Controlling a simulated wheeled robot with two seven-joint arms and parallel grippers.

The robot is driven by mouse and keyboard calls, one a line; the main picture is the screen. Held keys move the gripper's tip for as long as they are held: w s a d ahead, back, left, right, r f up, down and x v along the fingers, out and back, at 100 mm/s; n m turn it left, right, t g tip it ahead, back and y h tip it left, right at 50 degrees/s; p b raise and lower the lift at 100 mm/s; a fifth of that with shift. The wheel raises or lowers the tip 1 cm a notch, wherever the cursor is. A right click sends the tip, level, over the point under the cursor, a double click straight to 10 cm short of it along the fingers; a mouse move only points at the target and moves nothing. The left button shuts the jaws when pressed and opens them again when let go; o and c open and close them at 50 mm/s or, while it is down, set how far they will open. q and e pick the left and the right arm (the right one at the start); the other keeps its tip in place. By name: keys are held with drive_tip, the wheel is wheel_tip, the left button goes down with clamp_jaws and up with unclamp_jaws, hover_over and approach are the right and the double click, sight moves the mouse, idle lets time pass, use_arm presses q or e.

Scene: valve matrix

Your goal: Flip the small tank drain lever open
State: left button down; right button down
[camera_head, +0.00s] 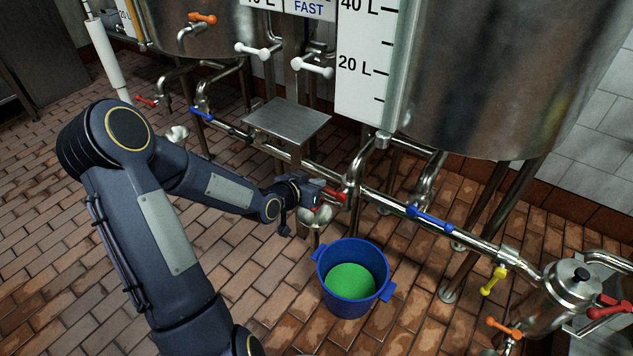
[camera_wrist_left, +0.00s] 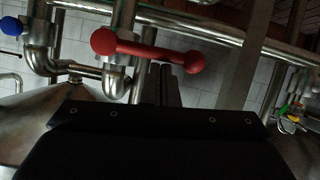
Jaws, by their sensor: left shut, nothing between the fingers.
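A red lever (camera_head: 334,195) sits on the pipework above a metal funnel (camera_head: 316,217), left of the large tank (camera_head: 490,80). My left gripper (camera_head: 308,193) is at this lever, partly hidden by its own wrist. In the left wrist view, the red lever (camera_wrist_left: 145,49) runs across the picture with a round knob at each end. My left fingers (camera_wrist_left: 164,82) are shut, empty, and overlap its lower edge; I cannot tell whether they touch. Another red lever (camera_head: 147,101) is at the smaller tank (camera_head: 205,40) on the left. My right gripper is not in view.
A blue bucket (camera_head: 330,292) holding something green stands on the brick floor near the lever. A metal plate (camera_head: 287,118) is above the pipe. Blue levers (camera_head: 430,220), a yellow lever (camera_head: 494,280) and a small pot (camera_head: 565,300) are to the right. Left floor is open.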

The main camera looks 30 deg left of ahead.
use_arm(q)
drive_tip(key=shift+a+f+n, duration=0.1)
drive_tip(key=shift+f+n, duration=0.05)
drive_tip(key=shift+n, duration=0.15)
drive_tip(key=d+f+n+t+h+p, duration=0.2)
drive_tip(key=d+f+n+h, duration=0.1)
drive_tip(key=f+n+h, duration=0.3)
drive_tip(key=shift+s+d+f+n, duration=0.15)
drive_tip(key=shift+d+f+n, duration=0.05)
drive_tip(key=shift+f+n, duration=1.25)
drive_tip(key=shift+d, duration=0.2)
idle(0.4)
